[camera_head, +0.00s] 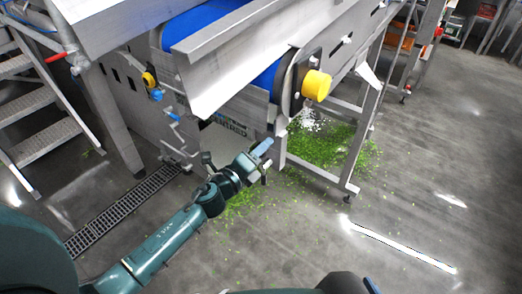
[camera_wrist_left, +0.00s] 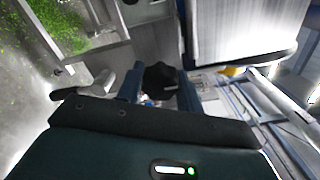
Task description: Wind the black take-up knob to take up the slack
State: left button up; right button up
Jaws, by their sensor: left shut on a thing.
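The black take-up knob (camera_wrist_left: 160,76) shows in the left wrist view between the two blue fingers of my left gripper (camera_wrist_left: 160,92). The fingers are closed on its sides. In the head view my left gripper (camera_head: 264,150) is at the lower side of the conveyor frame, beside a leg, and the knob is hidden there behind the fingers. The blue conveyor belt (camera_head: 205,20) runs above it. Its underside is mostly hidden, so I cannot tell how slack it is. A dark part with a blue tip at the bottom edge of the head view may belong to my right arm.
A yellow round cap (camera_head: 316,85) sticks out at the belt's end, above my left gripper. Chopped greens (camera_head: 330,148) litter the floor under the frame. Metal steps (camera_head: 40,95) stand at left, and a drain grate (camera_head: 120,212) crosses the floor. The floor at right is clear.

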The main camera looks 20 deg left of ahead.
dwell(0.3)
pick_arm(q)
jog(key=o, duration=1)
jog(key=shift+s, duration=0.1)
jog(key=shift+b+v, duration=0.85)
jog(key=shift+v, duration=5.7)
